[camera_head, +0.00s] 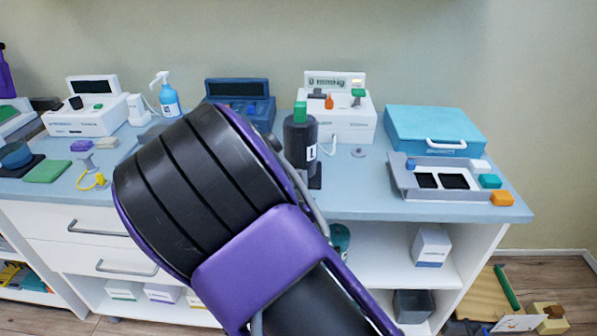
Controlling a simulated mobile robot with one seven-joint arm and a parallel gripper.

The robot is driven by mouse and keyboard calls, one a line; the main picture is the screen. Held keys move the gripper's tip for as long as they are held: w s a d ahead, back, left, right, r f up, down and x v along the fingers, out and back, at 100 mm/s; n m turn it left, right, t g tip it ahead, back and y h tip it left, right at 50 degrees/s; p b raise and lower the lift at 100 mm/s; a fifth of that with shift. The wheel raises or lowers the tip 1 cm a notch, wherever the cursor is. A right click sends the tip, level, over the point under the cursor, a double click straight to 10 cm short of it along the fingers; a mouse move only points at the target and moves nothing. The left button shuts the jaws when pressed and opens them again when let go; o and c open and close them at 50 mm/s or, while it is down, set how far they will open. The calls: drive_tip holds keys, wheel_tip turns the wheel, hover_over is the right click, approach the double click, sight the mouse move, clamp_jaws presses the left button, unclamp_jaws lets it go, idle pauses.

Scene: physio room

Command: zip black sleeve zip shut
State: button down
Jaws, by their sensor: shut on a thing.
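The black sleeve (297,133) stands upright on the bench as a dark cylinder with a white label marked L. A green piece (300,112) is at its top. Its lower left side is partly covered by my arm, and I cannot make out the zip or how far it is closed. My large black and purple arm fills the middle foreground, just left of and in front of the sleeve. My gripper is hidden behind the arm, so I cannot see its fingers or what they touch.
A white device (345,122) with a mmHg display stands behind the sleeve. To the right are a blue case (433,128) and a grey tray (404,188) with coloured blocks. Some bench top is clear right of the sleeve.

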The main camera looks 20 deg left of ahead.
drive_tip(key=shift+s+f, duration=0.1)
drive_tip(key=shift+f, duration=0.15)
drive_tip(key=c, duration=1.2)
unclamp_jaws()
drive_tip(key=o, duration=0.4)
drive_tip(key=shift+r, duration=0.1)
drive_tip(key=p+v, duration=0.5)
drive_tip(key=v, duration=1.2)
drive_tip(key=shift+s+d, duration=0.15)
